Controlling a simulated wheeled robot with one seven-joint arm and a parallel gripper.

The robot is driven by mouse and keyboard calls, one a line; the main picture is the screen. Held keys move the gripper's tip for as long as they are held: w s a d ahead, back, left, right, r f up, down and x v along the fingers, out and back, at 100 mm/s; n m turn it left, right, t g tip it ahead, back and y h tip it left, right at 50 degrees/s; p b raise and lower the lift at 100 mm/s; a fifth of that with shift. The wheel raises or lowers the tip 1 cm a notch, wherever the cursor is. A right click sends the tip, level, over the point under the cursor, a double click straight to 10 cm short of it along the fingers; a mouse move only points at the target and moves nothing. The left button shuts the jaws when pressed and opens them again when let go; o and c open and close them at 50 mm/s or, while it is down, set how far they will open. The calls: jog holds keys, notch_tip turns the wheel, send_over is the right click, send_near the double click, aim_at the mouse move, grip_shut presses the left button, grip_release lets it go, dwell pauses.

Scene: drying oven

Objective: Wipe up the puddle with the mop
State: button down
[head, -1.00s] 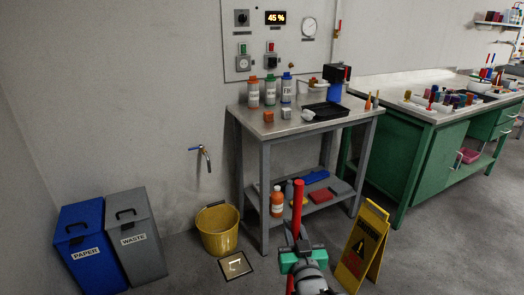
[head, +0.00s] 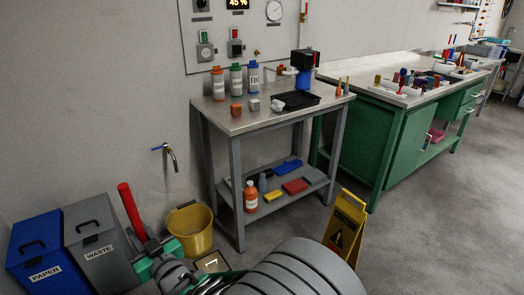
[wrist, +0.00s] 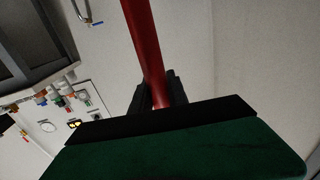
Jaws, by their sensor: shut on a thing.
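The mop shows only as its red handle (head: 131,212), which leans upward to the left in front of the waste bins. My gripper (head: 152,247) is shut around this handle, low at the left of the head view. In the wrist view the red handle (wrist: 143,40) runs up from between the dark fingers of my gripper (wrist: 160,92). The mop's head is hidden or out of view. No puddle can be made out on the visible floor.
A blue paper bin (head: 40,255) and grey waste bin (head: 95,240) stand left. A yellow bucket (head: 190,230) stands under the tap (head: 170,155). A yellow warning sign (head: 345,228) stands right of the metal table (head: 235,122). Floor at right is clear.

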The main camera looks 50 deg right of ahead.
jog(key=shift+w+d+r, duration=0.25)
jog(key=shift+w+d, duration=0.05)
jog(key=shift+d, duration=0.05)
jog(key=w+d+r+m+g+h, duration=0.1)
jog(key=d+r+m+h, duration=0.2)
jog(key=d, duration=0.9)
jog(key=w+d+m+g+h, duration=0.15)
jog(key=d+h, duration=0.35)
jog(key=d, duration=0.7)
jog(key=s+d+r+m+g+h, duration=0.15)
jog(key=s+d, duration=0.25)
jog(key=d, duration=0.4)
jog(key=s+d+m+g+h+p, duration=0.15)
jog(key=s+d, duration=0.25)
jog(key=d, duration=0.4)
jog(key=s+d+r+m+h, duration=0.15)
jog(key=s+d, duration=0.25)
jog(key=d, duration=0.4)
jog(key=shift+h, duration=0.25)
jog(key=shift+s+a+f+b, duration=0.1)
jog(key=shift+f+b, duration=0.6)
jog(key=shift+f, duration=0.65)
jog(key=shift+a+f+b, duration=0.1)
jog(key=shift+f+b, duration=0.55)
jog(key=shift+f, duration=0.7)
